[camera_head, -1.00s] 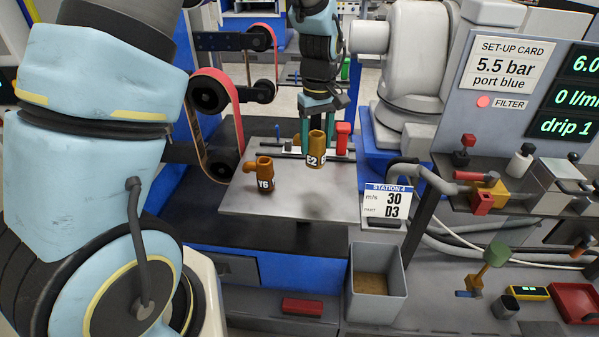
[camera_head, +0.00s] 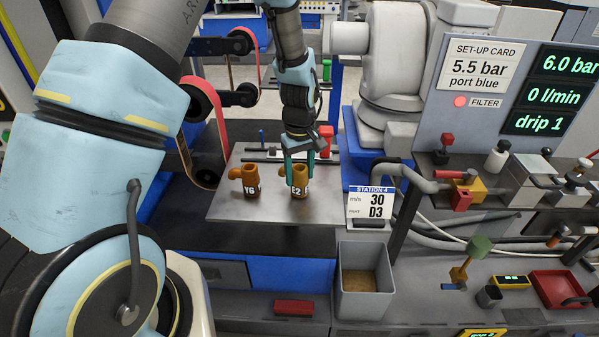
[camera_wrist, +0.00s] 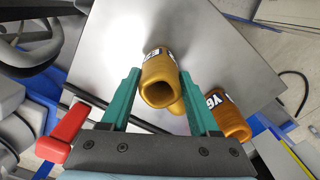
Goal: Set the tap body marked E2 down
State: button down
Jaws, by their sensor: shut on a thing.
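The brown tap body marked E2 (camera_head: 299,183) is between the green fingers of my gripper (camera_head: 300,168), upright, low over the grey metal plate (camera_head: 330,208). Its base looks at or very near the plate; I cannot tell if it touches. In the wrist view the E2 body (camera_wrist: 158,82) shows its open top between the two fingers of my gripper (camera_wrist: 160,78), with part of its label visible. A second brown tap body marked Y6 (camera_head: 250,181) stands on the plate to its left, apart from it; it also shows in the wrist view (camera_wrist: 226,112).
A red block (camera_head: 326,136) stands at the plate's back edge. The Station 4 card (camera_head: 369,203) is at the plate's right edge. A grey open bin (camera_head: 364,284) stands below in front. The plate's right part is clear.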

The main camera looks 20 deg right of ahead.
jog(key=shift+f, duration=0.15)
jog(key=shift+c, duration=0.6)
grip_release()
notch_tip(320, 180, up, 12)
jog(key=b, duration=0.3)
jog(key=s+a+r+m, duration=0.1)
jog(key=s+a, duration=0.1)
jog(key=a, duration=1.3)
jog(key=s+a+r+m+t, duration=0.1)
jog(key=s+a, duration=0.1)
jog(key=a, duration=1.3)
jog(key=shift+s+a+t, duration=0.15)
jog(key=shift+s+t, duration=0.05)
jog(key=shift+t, duration=0.1)
